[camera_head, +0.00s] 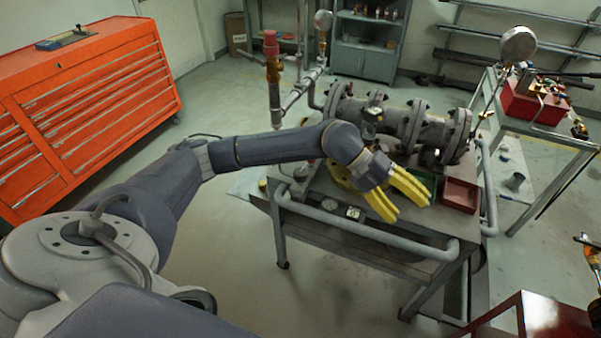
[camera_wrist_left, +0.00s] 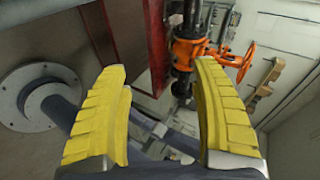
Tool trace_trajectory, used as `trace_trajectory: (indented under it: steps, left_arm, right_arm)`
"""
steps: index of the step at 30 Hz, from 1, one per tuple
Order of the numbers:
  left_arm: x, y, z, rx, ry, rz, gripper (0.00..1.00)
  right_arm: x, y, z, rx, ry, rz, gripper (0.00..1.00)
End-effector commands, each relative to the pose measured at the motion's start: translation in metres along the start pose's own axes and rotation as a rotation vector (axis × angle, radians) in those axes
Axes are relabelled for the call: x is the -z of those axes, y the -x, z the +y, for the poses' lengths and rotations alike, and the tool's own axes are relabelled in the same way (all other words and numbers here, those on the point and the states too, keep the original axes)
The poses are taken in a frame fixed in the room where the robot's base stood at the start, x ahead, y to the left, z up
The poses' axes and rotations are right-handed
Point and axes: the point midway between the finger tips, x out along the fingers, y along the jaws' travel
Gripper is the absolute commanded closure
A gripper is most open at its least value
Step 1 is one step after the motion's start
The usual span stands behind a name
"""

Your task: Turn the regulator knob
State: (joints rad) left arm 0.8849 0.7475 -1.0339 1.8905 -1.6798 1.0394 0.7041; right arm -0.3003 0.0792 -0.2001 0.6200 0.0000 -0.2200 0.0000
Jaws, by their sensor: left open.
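I cannot tell for sure which part is the regulator knob. A red-capped brass fitting (camera_head: 271,45) tops an upright pipe behind the cart in the head view. My left gripper (camera_head: 411,211) has two yellow fingers, spread apart and empty. It hangs over the front of the cart top, in front of the grey flanged pipe assembly (camera_head: 405,125) and well apart from the red-capped fitting. In the left wrist view the yellow fingers (camera_wrist_left: 160,66) stand apart with nothing held between them. An orange valve body (camera_wrist_left: 187,52) with an orange handwheel (camera_wrist_left: 243,62) shows beyond them. My right gripper is not visible.
The metal cart (camera_head: 385,238) has a tubular rail along its front. A small red tray (camera_head: 459,195) sits right of my left gripper. A pressure gauge (camera_head: 518,45) stands above the pipes. A red tool chest (camera_head: 85,105) is at left. Floor is clear left of the cart.

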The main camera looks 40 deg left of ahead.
Motion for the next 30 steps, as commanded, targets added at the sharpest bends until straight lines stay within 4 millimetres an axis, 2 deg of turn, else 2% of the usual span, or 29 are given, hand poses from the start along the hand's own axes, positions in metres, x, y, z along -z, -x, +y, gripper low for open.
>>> trace_trajectory:
  steps: [1, 5, 9, 12, 15, 18, 21, 24, 30]
  left_arm:
    - [-0.015, 0.019, 0.014, -0.101, 0.02, -0.024, 0.35]
    - [-0.048, 0.075, 0.055, -0.36, 0.125, -0.101, 0.35]
    - [-0.075, 0.151, 0.088, -0.595, 0.285, -0.225, 0.35]
    - [-0.086, 0.205, 0.103, -0.718, 0.409, -0.322, 0.35]
    - [-0.091, 0.25, 0.112, -0.803, 0.522, -0.408, 0.35]
    - [-0.091, 0.283, 0.117, -0.857, 0.612, -0.473, 0.35]
    - [-0.091, 0.304, 0.12, -0.888, 0.674, -0.519, 0.35]
    - [-0.09, 0.314, 0.122, -0.903, 0.707, -0.54, 0.35]
    - [-0.091, 0.308, 0.137, -0.909, 0.719, -0.546, 0.35]
  right_arm:
    - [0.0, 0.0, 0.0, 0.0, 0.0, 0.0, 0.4]
    - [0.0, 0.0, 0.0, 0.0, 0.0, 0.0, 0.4]
    - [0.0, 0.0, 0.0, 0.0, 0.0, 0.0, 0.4]
    - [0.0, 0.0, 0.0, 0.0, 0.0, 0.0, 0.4]
    - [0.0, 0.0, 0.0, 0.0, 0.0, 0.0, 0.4]
    - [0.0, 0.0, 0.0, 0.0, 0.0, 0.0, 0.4]
    - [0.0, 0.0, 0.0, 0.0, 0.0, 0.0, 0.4]
    - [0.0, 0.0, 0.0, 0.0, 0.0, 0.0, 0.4]
    - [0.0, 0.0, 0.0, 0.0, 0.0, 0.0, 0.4]
